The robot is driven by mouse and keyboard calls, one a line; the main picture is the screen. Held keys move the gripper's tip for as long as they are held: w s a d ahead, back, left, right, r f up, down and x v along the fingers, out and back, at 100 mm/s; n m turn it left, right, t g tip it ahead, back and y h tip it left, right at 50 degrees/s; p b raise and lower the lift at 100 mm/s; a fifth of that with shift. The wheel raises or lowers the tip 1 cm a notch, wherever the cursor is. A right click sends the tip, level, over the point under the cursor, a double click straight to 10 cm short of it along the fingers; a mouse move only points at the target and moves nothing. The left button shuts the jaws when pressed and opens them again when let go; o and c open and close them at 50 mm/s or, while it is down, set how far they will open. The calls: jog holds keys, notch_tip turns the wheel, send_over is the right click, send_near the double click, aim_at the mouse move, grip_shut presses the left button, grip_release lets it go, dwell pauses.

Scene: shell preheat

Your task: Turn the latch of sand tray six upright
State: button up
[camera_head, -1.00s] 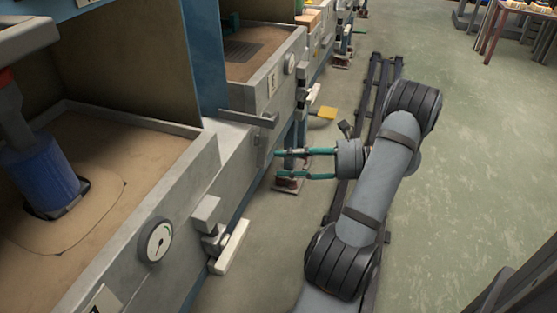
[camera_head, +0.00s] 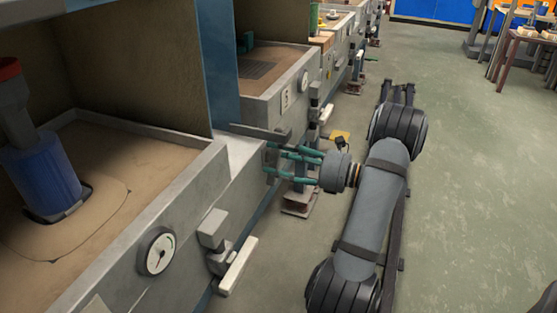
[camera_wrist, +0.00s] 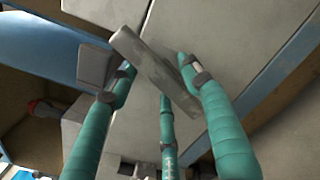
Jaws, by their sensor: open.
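A flat grey latch bar (camera_head: 262,133) lies roughly level at the front wall of the near sand tray (camera_head: 105,265), by the gap to the farther tray. In the wrist view the bar (camera_wrist: 143,58) runs slantwise between the teal fingers. My gripper (camera_head: 270,162) has its fingers spread and pointing at the tray wall, just below the bar in the head view. In the wrist view my gripper (camera_wrist: 155,76) has fingertips on both sides of the bar. I cannot tell whether they touch it. No tray number six is readable.
A gauge (camera_head: 157,252) and a white-handled clamp (camera_head: 238,265) are on the near tray's front. A blue cylinder (camera_head: 42,180) stands in its sand. A farther tray (camera_head: 285,95) carries a number plate.

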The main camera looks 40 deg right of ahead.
jog(key=c, duration=0.3)
grip_shut()
dwell(0.5)
